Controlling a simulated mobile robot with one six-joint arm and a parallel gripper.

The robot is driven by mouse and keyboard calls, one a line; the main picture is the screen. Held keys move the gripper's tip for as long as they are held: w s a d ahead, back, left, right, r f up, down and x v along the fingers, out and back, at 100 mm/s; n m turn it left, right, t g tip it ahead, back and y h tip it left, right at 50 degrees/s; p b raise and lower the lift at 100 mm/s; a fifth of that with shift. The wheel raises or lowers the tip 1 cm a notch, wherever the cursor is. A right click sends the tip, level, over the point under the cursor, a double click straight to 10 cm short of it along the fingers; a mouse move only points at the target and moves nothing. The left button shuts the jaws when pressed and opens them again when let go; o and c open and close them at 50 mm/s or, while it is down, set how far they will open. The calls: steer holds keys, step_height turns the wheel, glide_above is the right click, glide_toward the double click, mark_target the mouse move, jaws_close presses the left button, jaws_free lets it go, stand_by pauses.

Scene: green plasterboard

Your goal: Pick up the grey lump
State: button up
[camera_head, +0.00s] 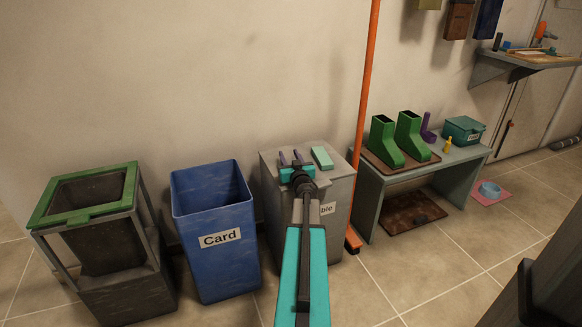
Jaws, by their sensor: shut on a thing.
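My gripper (291,155) is in front of and over the top of the grey bin (336,190), at the end of my teal arm.
A pale green block (322,157) lies on the bin top, right of my gripper. A blue Card bin (215,270) and green-rimmed bin (88,219) stand left. An orange pole (367,80) and bench (369,190) with green boots (383,142) stand right. Floor in front is clear.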

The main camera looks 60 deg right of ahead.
steer(key=shift+r, duration=0.15)
steer(key=shift+s+r+p, duration=0.1)
steer(key=shift+r+p, duration=1.3)
steer(key=shift+r, duration=0.45)
steer(key=p+v, duration=0.1)
steer(key=v, duration=0.6)
steer(key=w+a+r+p+v, duration=0.1)
steer(key=v, duration=0.3)
steer(key=shift+p, duration=0.3)
steer(key=p+v, duration=0.2)
steer(key=p, duration=0.1)
steer(key=shift+a+r, duration=0.15)
steer(key=shift+r, duration=0.05)
steer(key=shift+s+a+p, duration=0.15)
steer(key=shift+a+p, duration=0.05)
steer(key=shift+p, duration=0.65)
steer(key=shift+p, duration=0.4)
steer(key=s+a+p, duration=0.1)
steer(key=p, duration=0.2)
steer(key=shift+s+a+p, duration=0.15)
steer(key=shift+a+p, duration=0.1)
steer(key=shift+p, duration=0.5)
steer(key=shift+f, duration=0.15)
